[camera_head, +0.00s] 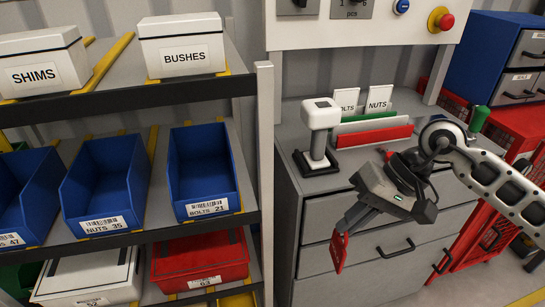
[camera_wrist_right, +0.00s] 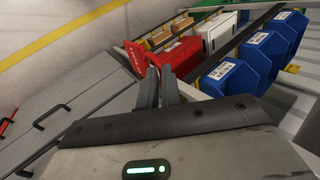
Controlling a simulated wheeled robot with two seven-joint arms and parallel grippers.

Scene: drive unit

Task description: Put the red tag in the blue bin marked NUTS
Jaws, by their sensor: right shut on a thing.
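The red tag (camera_head: 339,252) hangs from the fingertips of my right gripper (camera_head: 348,222), in front of the grey drawer cabinet. In the right wrist view the red tag (camera_wrist_right: 136,57) shows at the tips of the shut fingers (camera_wrist_right: 157,86). The blue bin marked NUTS (camera_head: 105,190) stands on the middle shelf at left, between two other blue bins. Its front is open at the top, and my right gripper is well to its right. My left gripper is not in view.
The BOLTS bin (camera_head: 203,172) stands right of the NUTS bin. A rack post (camera_head: 265,180) is between my gripper and the shelves. A red bin (camera_head: 200,259) and a white bin (camera_head: 88,277) sit below. A white-topped device (camera_head: 320,135) stands on the cabinet.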

